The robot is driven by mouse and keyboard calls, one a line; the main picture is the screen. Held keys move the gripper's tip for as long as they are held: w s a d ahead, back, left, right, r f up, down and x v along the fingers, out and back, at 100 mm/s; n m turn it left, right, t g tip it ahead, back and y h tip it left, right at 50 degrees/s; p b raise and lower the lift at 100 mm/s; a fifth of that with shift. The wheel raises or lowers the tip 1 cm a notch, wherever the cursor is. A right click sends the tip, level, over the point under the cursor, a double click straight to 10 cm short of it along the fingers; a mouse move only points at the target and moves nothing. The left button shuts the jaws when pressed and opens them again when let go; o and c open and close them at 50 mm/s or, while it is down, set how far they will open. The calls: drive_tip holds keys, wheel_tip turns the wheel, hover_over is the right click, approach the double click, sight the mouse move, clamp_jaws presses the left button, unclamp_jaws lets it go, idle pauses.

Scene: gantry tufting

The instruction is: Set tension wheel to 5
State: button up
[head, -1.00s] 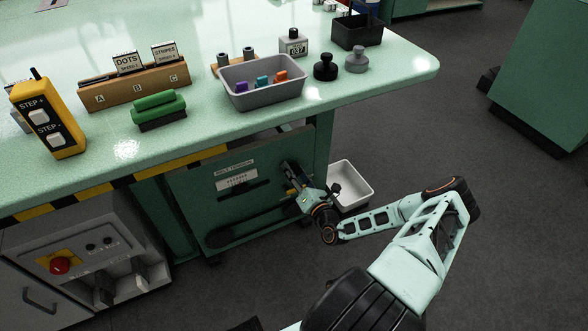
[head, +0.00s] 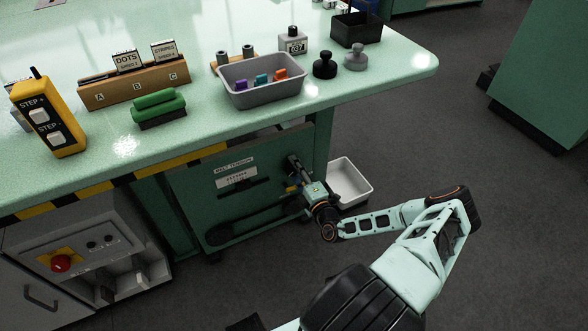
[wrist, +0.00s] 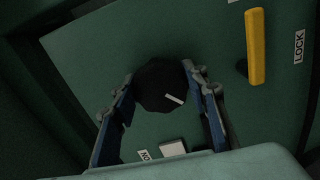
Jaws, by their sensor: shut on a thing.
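The tension wheel (wrist: 152,86) is a dark round knob with a white pointer mark, on a green panel in the wrist view. The mark points to the lower right of the picture. My gripper (wrist: 160,76) has one blue finger on each side of the wheel and is shut on it. In the head view, my gripper (head: 298,172) is at the right part of the belt tension panel (head: 200,190), under the table. There the arm hides the wheel, and the scale text is too small to read.
A yellow lever (wrist: 256,46) stands beside a LOCK label (wrist: 299,46), to the right of the wheel. A white bin (head: 352,186) is on the floor close to my wrist. The table edge (head: 270,122) overhangs the panel.

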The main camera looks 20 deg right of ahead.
sight(290, 141)
drive_tip(key=shift+m, duration=2)
drive_tip(key=o, duration=1.2)
drive_tip(key=shift+c, duration=0.2)
drive_tip(key=r, duration=0.9)
drive_tip(key=shift+d+r, duration=0.35)
drive_tip(key=shift+r, duration=0.05)
drive_tip(key=shift+a+r, duration=0.1)
drive_tip(key=shift+r, duration=0.05)
drive_tip(key=shift+a, duration=0.15)
